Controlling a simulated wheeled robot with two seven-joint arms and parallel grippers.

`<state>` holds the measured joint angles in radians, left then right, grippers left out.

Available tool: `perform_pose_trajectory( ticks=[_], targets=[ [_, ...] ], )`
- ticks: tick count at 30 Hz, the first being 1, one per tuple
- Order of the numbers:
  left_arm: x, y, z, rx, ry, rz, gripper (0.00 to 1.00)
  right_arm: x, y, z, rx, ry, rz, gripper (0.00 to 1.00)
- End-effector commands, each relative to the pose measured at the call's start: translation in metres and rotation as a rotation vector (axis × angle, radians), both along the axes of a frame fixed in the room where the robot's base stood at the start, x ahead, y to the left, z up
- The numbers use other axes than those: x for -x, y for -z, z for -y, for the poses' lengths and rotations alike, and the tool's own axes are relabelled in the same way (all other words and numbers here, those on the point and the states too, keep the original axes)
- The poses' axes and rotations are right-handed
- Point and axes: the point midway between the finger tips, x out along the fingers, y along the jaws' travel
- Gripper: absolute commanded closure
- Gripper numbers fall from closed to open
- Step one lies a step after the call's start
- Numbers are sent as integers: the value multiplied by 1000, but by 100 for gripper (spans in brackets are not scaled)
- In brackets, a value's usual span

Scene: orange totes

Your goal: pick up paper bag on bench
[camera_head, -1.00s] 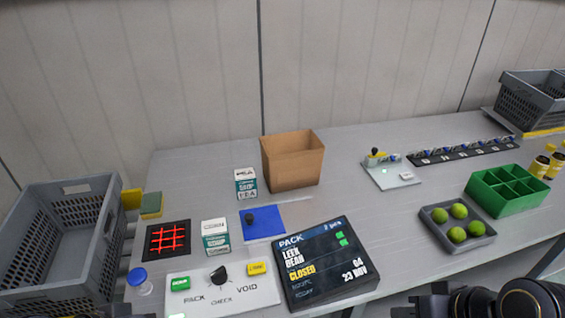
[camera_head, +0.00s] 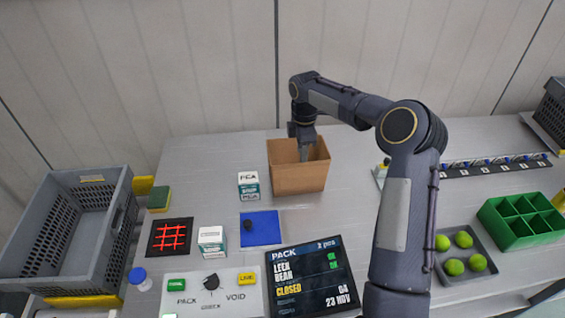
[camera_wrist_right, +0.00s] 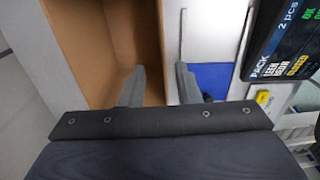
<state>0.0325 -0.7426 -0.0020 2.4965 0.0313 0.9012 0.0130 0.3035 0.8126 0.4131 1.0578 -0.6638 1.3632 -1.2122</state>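The brown paper bag (camera_head: 297,178) stands upright and open-topped on the bench (camera_head: 350,195). My right gripper (camera_head: 303,150) is over the bag's opening, pointing down, with a finger reaching in at the rim. In the right wrist view, the bag's brown inside (camera_wrist_right: 105,30) fills the upper left. The two fingertips of my right gripper (camera_wrist_right: 160,80) are apart there. One is over the bag's inside, the other appears outside its wall, on the blue mat's side. Whether either touches the wall is unclear. My left gripper is not in view.
A small teal-and-white box (camera_head: 248,185) and a blue mat (camera_head: 260,228) lie close to the bag. A display (camera_head: 310,278), a switch panel (camera_head: 215,292), a green divided tray (camera_head: 520,220) and a grey crate (camera_head: 110,210) surround it.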

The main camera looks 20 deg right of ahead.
Motion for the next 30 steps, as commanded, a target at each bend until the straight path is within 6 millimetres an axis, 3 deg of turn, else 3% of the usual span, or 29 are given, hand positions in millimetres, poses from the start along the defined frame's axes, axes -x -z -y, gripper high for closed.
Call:
perform_pose_trajectory(
  ticks=[12, 18, 26, 30],
  targets=[
    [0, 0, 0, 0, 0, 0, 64, 2, 42, 0, -3, -2, -3, 70],
    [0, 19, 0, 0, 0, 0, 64, 3, 77, 0, -2, -1, -1, 70],
    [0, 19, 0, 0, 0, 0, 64, 3, 78, 0, -1, 0, 0, 70],
    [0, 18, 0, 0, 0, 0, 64, 3, 78, 0, -1, 0, 0, 87]
  ],
)
